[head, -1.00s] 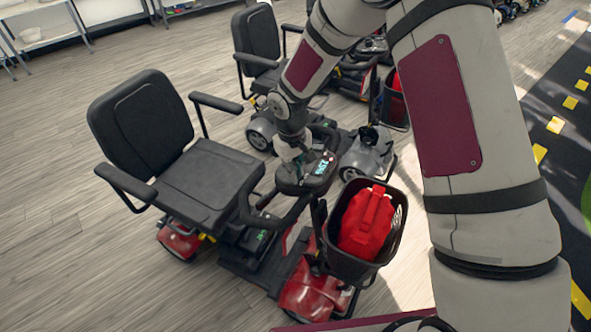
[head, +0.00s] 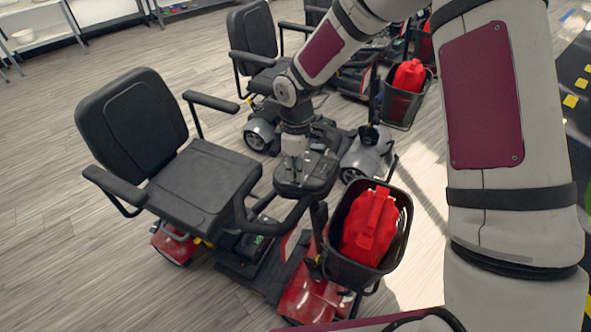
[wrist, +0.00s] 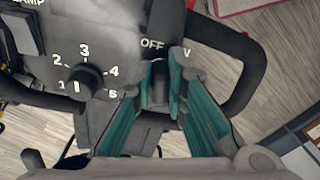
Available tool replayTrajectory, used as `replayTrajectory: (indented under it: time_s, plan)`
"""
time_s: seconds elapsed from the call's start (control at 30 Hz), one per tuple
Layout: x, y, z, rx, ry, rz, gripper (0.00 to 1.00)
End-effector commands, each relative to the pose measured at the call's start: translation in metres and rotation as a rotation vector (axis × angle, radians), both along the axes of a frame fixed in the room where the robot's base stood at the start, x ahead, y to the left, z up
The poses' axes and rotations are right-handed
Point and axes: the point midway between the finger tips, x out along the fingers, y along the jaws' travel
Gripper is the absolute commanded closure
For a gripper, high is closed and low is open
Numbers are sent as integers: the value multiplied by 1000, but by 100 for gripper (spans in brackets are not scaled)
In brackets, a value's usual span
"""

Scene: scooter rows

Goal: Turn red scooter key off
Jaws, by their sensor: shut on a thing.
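The red scooter (head: 305,296) stands in the front of the head view, with its dark control console (head: 318,176) at the tiller top. My gripper (head: 294,170) is down at this console. In the wrist view, my gripper's teal fingers (wrist: 166,78) are shut on the dark key (wrist: 158,88), one on each side. The key stands upright in the picture, just below the OFF label (wrist: 152,43). Another label to its right is mostly hidden by a finger. The key's lower part and its slot are hidden.
A numbered dial (wrist: 85,80) sits left of the key. The black handlebar loop (wrist: 245,75) curves on the right. The scooter's basket (head: 350,270) holds a red bag (head: 368,225), and its black seat (head: 200,180) is at left. Other scooters stand close behind.

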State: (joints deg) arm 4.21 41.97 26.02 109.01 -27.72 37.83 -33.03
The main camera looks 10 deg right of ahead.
Motion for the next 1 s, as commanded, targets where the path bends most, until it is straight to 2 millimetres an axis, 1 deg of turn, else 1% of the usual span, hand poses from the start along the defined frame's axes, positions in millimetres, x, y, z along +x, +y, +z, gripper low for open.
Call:
replayTrajectory:
  time_s: [0.2,0.4,0.6,1.0]
  plan:
    - [3,-1,-1,13,18,146,100]
    - [4,0,0,20,30,234,100]
    - [4,0,0,24,35,278,100]
    - [4,0,0,25,36,289,100]
